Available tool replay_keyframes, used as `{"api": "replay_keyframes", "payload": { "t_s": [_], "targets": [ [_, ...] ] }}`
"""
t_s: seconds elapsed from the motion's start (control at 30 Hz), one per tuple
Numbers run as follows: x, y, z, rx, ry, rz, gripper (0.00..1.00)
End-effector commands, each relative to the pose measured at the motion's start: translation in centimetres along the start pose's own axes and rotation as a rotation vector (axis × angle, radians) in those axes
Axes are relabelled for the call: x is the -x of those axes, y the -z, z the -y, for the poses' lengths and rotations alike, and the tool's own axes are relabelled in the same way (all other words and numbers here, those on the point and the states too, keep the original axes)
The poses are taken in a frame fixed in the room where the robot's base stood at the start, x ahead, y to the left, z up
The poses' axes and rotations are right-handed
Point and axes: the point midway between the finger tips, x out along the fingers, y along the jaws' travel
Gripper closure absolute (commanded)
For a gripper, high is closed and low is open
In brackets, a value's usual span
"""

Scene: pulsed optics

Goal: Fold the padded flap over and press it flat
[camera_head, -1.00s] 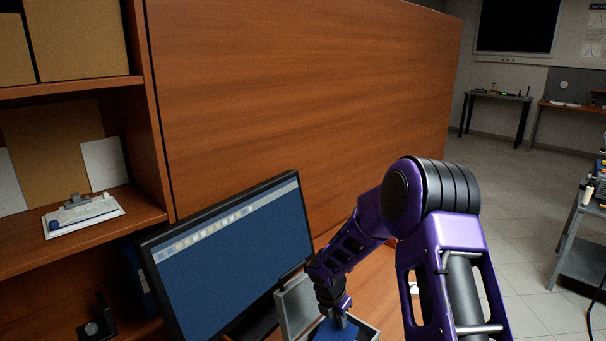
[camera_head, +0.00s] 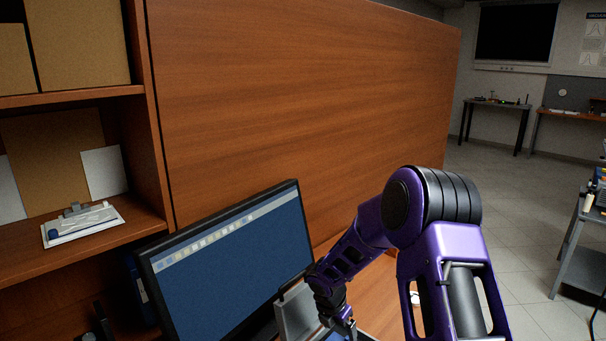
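My gripper (camera_head: 344,330) is at the bottom edge of the view, at the end of my purple arm. It is over an open case on the desk, and the picture's edge cuts it off. I cannot tell whether its fingers are open or shut. The case's grey raised lid (camera_head: 297,314) stands to the left of my gripper. A small strip of blue padding (camera_head: 331,337) shows under the gripper. This may be the padded flap, but most of it is out of view or hidden by the gripper.
A monitor (camera_head: 235,265) stands left of the case on the wooden desk (camera_head: 378,290). A tall wooden panel (camera_head: 300,100) rises behind it. Shelves with a clipboard (camera_head: 84,222) are at the left. Some bare desk shows between the case and my arm.

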Motion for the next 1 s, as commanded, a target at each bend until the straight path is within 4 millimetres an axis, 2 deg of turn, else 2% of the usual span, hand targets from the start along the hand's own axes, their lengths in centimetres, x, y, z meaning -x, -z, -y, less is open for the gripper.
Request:
{"api": "replay_keyframes", "payload": {
  "t_s": [0.5,1.0],
  "targets": [
    [6.9,-2.2,0.0,-0.002,-0.002,0.002,0.07],
    [7.9,-2.4,-0.2,-0.045,-0.002,0.009,0.07]
  ]
}}
